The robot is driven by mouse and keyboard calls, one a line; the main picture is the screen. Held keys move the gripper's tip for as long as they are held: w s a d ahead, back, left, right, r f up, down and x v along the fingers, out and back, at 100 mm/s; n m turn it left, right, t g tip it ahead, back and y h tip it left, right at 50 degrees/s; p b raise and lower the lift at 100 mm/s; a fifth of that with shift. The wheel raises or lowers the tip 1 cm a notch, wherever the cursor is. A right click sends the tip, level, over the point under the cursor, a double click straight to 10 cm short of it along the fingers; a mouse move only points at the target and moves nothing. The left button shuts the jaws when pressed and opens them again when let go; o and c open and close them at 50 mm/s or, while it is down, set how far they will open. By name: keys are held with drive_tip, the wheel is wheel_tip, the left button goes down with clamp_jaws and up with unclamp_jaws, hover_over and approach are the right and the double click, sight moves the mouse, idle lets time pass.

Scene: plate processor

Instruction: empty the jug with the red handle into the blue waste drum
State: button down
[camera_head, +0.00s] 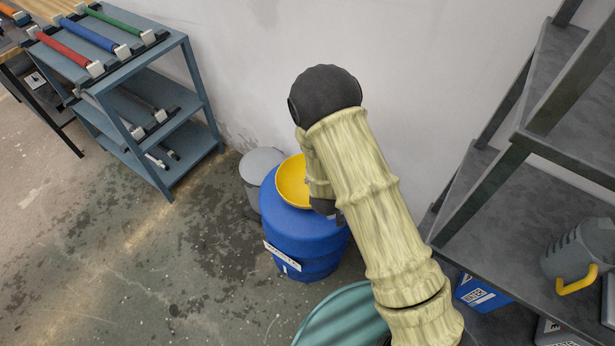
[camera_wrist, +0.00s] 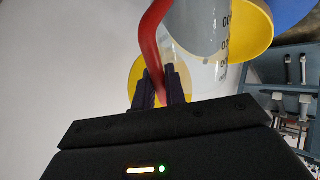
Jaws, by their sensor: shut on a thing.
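The blue waste drum (camera_head: 300,238) stands on the floor by the wall, with a white label on its side. A yellow funnel-like bowl (camera_head: 290,184) sits on its top, partly hidden by my arm. In the wrist view, my gripper (camera_wrist: 160,82) is shut on the red handle (camera_wrist: 150,40) of a grey jug (camera_wrist: 192,22). The jug has dark volume marks. Yellow surfaces show behind and beside it, and blue shows at the top right. In the head view my arm hides the jug. I cannot tell its exact tilt or contents.
A grey bin (camera_head: 260,166) stands behind the drum. A teal round container (camera_head: 335,318) is in front, partly under my arm. A blue-grey rack (camera_head: 150,110) with coloured-handled tools stands left. On the right, dark shelving holds a grey jug with yellow handle (camera_head: 577,280). Floor left is clear.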

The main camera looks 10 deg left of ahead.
drive_tip(key=shift+w+a+r+p, duration=0.1)
drive_tip(key=shift+w+r+p, duration=0.15)
drive_tip(key=shift+p, duration=0.35)
drive_tip(key=shift+a+f, duration=0.15)
drive_tip(key=shift+s, duration=0.15)
drive_tip(key=shift+w+g+h+p, duration=0.25)
drive_tip(key=shift+g+h+p, duration=0.05)
drive_tip(key=shift+p, duration=0.3)
drive_tip(key=shift+w+a+p, duration=0.15)
drive_tip(key=shift+a+p, duration=0.1)
drive_tip(key=shift+p, duration=0.3)
drive_tip(key=shift+w+a+r+n+g+h+p, duration=0.2)
drive_tip(key=shift+w+a+n+g+h+p, duration=0.15)
drive_tip(key=shift+p, duration=0.9)
drive_tip(key=shift+w, duration=0.1)
